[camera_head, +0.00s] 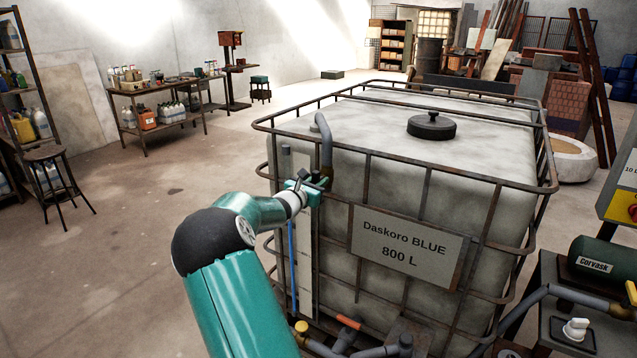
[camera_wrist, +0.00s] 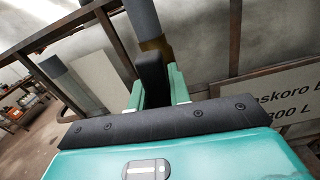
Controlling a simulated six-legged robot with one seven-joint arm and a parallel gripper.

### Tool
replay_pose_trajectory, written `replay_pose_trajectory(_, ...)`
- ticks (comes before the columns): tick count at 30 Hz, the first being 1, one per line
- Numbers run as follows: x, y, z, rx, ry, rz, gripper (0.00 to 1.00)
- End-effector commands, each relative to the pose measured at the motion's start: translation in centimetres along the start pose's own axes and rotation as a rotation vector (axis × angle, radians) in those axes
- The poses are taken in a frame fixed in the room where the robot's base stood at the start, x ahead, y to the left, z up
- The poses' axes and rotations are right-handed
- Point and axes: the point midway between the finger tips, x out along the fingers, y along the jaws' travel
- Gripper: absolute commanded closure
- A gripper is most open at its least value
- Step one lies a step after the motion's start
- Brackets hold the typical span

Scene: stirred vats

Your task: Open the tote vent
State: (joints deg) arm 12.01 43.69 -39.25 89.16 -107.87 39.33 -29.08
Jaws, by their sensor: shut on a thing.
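The tote (camera_head: 455,185) is a large white tank in a rusty metal cage, with a sign (camera_head: 408,248) reading "Daskoro BLUE 800 L". A grey vent pipe (camera_head: 325,140) bends over the top near its left corner; a grey pipe (camera_wrist: 143,16) runs down to a brass fitting (camera_wrist: 157,47) in the wrist view. A dark handle (camera_wrist: 152,78) stands below that fitting, between my teal fingers. My gripper (camera_head: 316,183) is at the tote's left corner, shut on this handle. The fingers hide part of the handle, and I cannot see its full angle.
Cage bars (camera_head: 367,165) run close beside my gripper. A round black lid (camera_head: 432,126) sits on the tote. Pipes and valves (camera_head: 350,324) lie low in front. A green cylinder (camera_head: 597,262) is at the right. Open floor (camera_head: 150,215) lies to the left.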

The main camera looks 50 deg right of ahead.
Motion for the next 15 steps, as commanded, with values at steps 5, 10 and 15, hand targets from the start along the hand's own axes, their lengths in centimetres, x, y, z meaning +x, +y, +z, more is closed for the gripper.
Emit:
replay_pose_trajectory(5, -0.07, 0.06, -0.07, -0.067, 0.001, 0.001, 1.00)
replay_pose_trajectory(10, -0.05, 0.02, -0.05, -0.098, 0.001, 0.000, 1.00)
replay_pose_trajectory(15, -0.04, 0.00, -0.05, -0.106, 0.001, 0.000, 1.00)
